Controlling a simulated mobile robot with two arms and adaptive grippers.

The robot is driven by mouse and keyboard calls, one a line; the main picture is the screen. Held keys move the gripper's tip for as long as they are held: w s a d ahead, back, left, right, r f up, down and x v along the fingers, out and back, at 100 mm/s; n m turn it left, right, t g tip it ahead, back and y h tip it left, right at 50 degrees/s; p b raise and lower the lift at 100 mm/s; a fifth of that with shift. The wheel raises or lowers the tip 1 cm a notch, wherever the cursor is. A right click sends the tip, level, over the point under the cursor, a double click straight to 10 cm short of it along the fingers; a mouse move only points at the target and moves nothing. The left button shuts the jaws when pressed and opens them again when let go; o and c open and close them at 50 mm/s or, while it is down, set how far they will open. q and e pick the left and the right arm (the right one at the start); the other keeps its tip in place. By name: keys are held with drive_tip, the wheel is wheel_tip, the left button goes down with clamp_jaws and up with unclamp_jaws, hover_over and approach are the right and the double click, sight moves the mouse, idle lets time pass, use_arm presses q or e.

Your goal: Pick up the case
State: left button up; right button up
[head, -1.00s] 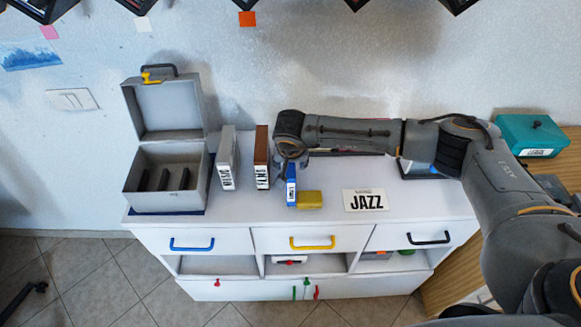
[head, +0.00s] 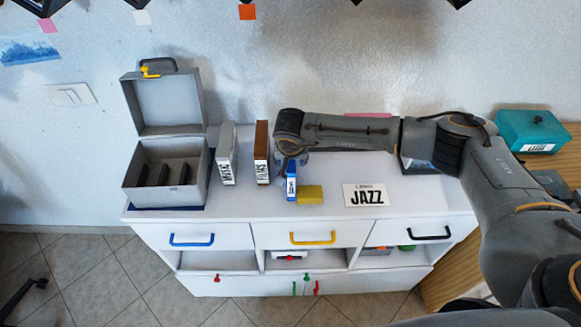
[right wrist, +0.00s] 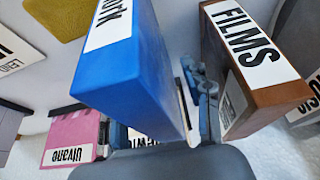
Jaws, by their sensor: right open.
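A blue case (head: 291,184) with a white label stands upright on the white cabinet top. In the right wrist view the blue case (right wrist: 135,85) is large and close. My right gripper (head: 290,158) is at the back of it, partly hidden under my wrist. One open finger shows in the gap between the blue case and the brown FILMS case (right wrist: 250,65). The other finger is mostly hidden behind the blue case. I cannot tell whether the fingers touch it. My left gripper is not in view.
The brown case (head: 262,152) and a grey MUSIC case (head: 227,155) stand left of the blue one. A yellow block (head: 310,194) lies close to its right. A JAZZ card (head: 365,197) lies farther right. An open grey box (head: 142,195) stands at the left end.

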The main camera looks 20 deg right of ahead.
drive_tip(key=shift+c, duration=0.2)
clamp_jaws()
idle(0.3)
